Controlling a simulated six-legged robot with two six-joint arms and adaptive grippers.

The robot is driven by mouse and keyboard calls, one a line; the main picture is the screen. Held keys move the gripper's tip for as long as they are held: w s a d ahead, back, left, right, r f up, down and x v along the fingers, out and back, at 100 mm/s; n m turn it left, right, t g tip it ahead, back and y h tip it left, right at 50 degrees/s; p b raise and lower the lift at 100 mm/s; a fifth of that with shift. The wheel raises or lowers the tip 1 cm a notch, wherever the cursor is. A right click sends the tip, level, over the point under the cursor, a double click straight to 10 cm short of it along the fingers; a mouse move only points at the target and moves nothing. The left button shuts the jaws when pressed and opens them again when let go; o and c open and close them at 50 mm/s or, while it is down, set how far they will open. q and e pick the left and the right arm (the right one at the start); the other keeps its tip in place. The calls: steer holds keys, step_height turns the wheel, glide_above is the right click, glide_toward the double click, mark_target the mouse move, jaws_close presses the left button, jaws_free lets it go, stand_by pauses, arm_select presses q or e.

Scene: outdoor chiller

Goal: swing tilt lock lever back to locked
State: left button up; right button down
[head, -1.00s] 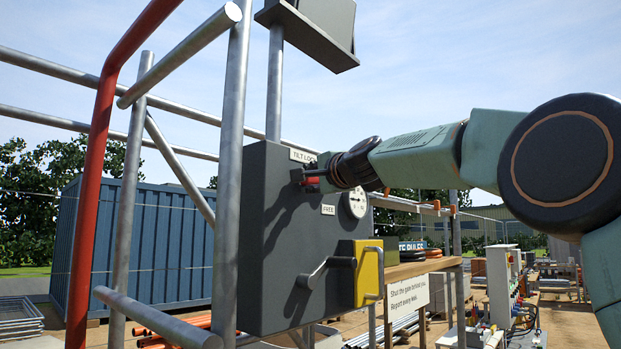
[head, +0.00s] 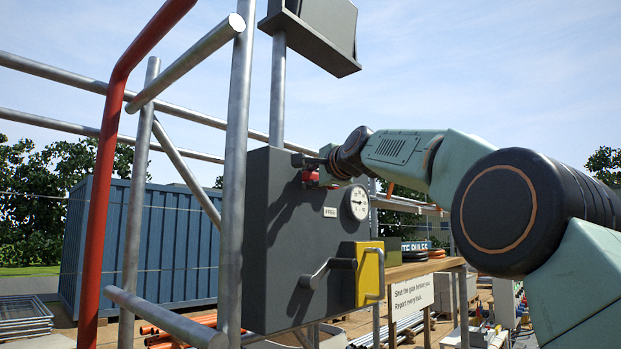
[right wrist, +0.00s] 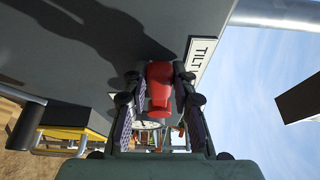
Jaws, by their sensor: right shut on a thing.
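The red tilt lock lever (head: 310,178) is on the upper face of the grey control box (head: 285,285). My right gripper (head: 322,168) is at the lever, reaching in from the right. In the right wrist view the red lever (right wrist: 160,88) lies between the two fingers of my right gripper (right wrist: 159,100), which are shut on it. The TILT LOCK label (right wrist: 201,58) shows partly beside the fingers there; in the head view my gripper hides it. The FREE label (head: 330,212) is below the lever. My left gripper is not in view.
A round gauge (head: 357,203) sits to the right of the lever. A yellow bracket (head: 369,272) and a grey crank handle (head: 325,270) stick out lower on the box. Grey rails and a red post (head: 101,200) stand at the left.

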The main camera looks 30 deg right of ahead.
steer(key=shift+s+d+r, duration=0.1)
steer(key=shift+r, duration=0.05)
steer(key=c, duration=1.5)
jaws_free()
steer(key=o, duration=0.4)
steer(key=shift+s+d, duration=0.25)
steer(key=shift+w+a, duration=0.2)
steer(key=shift+a, duration=0.05)
steer(key=s, duration=0.5)
steer(key=shift+s+d, duration=0.15)
steer(key=shift+s, duration=1.3)
